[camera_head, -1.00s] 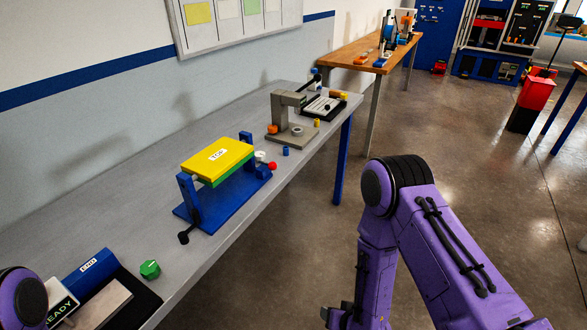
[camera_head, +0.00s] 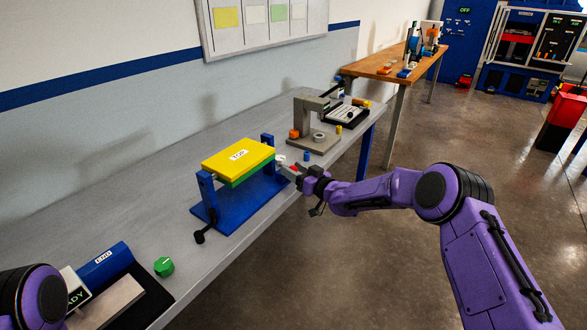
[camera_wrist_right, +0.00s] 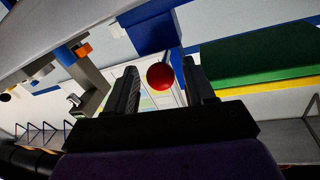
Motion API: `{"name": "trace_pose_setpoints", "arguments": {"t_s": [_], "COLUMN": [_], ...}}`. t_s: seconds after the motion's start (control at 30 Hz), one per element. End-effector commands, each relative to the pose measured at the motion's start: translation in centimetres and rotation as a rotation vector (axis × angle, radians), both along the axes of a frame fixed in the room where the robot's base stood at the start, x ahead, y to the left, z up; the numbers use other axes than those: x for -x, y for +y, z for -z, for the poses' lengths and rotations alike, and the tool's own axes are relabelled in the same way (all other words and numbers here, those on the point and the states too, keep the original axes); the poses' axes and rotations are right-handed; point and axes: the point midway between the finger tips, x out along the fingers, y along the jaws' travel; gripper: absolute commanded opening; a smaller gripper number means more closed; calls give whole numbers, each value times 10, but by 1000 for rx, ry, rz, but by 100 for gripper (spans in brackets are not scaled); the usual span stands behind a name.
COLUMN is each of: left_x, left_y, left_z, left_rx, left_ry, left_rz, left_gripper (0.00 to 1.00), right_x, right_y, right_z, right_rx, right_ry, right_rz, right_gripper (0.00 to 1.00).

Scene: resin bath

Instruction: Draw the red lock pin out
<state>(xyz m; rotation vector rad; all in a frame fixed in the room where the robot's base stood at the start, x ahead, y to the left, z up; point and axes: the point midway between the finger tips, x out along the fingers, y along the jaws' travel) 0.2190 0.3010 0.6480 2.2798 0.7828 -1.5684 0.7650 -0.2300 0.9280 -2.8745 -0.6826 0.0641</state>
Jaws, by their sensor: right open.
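The red lock pin (camera_head: 293,168) shows in the head view as a small patch of red at the right end of the blue stand (camera_head: 222,212), partly covered by my gripper. In the right wrist view the pin's round red head (camera_wrist_right: 160,76) sits between the two dark fingers. My right gripper (camera_head: 286,170) is open around the pin head, with a visible gap to each finger (camera_wrist_right: 165,88). A yellow and green block (camera_head: 224,160) marked TOP lies across the stand. My left gripper is out of view.
A black-knobbed crank (camera_head: 202,233) sticks out at the stand's front. A grey press-like fixture (camera_head: 305,118) and a small blue cylinder (camera_head: 306,156) are beyond the stand. A green hex piece (camera_head: 164,266) lies nearer.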

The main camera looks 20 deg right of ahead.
Motion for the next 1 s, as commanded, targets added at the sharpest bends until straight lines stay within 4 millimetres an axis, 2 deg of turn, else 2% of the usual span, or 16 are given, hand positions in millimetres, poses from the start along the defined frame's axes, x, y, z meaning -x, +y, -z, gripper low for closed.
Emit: {"name": "trace_pose_setpoints", "arguments": {"t_s": [0.1,0.33,0.37,0.5,0.53,0.57,0.6,0.63,1.0], "left_x": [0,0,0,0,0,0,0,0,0], "left_y": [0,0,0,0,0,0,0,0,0], "left_z": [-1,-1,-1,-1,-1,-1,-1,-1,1], "left_rx": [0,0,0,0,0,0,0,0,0], "left_ry": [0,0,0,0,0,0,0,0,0], "left_rz": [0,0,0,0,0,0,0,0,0], "left_gripper": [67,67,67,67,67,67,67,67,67], "right_x": [-6,-7,-7,-7,-7,-7,-7,-7,-1], "right_y": [4,4,4,5,5,5,6,6,1], "right_z": [0,1,1,1,1,1,1,1,1], "right_rx": [0,-1,-1,-1,-1,-2,-2,-2,-1], "right_ry": [1,2,2,2,2,2,3,3,3], "right_rz": [0,0,0,-1,-1,-2,-2,-2,0], "right_gripper": [54,54,50,5,0,0,46,54,54]}}
